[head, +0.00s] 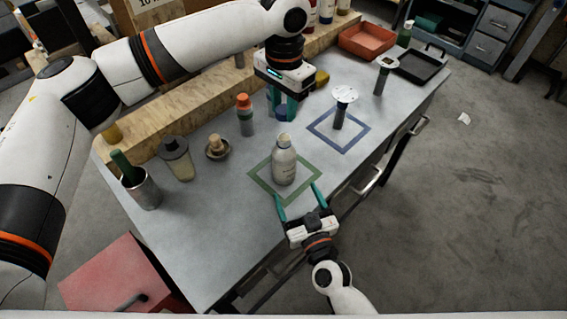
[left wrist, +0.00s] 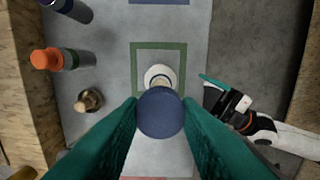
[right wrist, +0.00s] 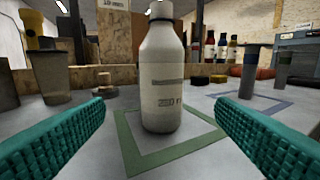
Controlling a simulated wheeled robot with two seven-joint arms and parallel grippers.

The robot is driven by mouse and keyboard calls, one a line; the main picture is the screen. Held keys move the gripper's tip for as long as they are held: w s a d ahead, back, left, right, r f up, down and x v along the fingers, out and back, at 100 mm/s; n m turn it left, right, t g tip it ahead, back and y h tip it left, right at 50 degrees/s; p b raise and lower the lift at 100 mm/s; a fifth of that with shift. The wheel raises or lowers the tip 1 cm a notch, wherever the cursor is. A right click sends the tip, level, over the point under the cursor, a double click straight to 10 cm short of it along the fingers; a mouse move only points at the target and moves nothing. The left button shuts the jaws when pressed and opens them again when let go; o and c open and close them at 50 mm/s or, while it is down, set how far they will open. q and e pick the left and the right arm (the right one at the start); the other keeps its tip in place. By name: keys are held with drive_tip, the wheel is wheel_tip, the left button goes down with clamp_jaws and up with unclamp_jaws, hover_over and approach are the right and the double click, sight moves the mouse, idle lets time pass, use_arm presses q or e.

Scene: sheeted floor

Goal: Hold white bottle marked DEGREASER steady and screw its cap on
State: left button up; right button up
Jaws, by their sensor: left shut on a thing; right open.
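The white bottle (head: 284,167) stands upright inside the green square outline on the bench; its printed label is blurred in the right wrist view (right wrist: 161,85). My left gripper (head: 283,112) is shut on a round blue cap (head: 281,113), held apart from the bottle, higher and farther back. In the left wrist view the cap (left wrist: 160,113) sits between the teal fingers and partly covers the bottle (left wrist: 158,75). My right gripper (head: 298,198) is open at the bottle's near side. In the right wrist view its fingers are spread left and right of the bottle, not touching it.
An orange-capped bottle (head: 244,116), a small tan knobbed piece (head: 216,147), a jar (head: 176,160) and a metal cup (head: 143,193) stand left of the bottle. A white-topped stand (head: 344,96) is at the blue square (head: 360,137). Red (head: 367,41) and black (head: 420,66) trays lie farther back.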

sight(282, 160)
drive_tip(key=shift+d, duration=0.1)
drive_tip(key=shift+w, duration=0.1)
drive_tip(key=x, duration=1.2)
drive_tip(key=shift+f, duration=0.1)
drive_tip(key=c, duration=1.5)
use_arm(q)
drive_tip(key=shift+f, duration=2.45)
drive_tip(key=shift+f, duration=0.1)
drive_tip(key=shift+f, duration=0.8)
drive_tip(key=shift+f, duration=0.6)
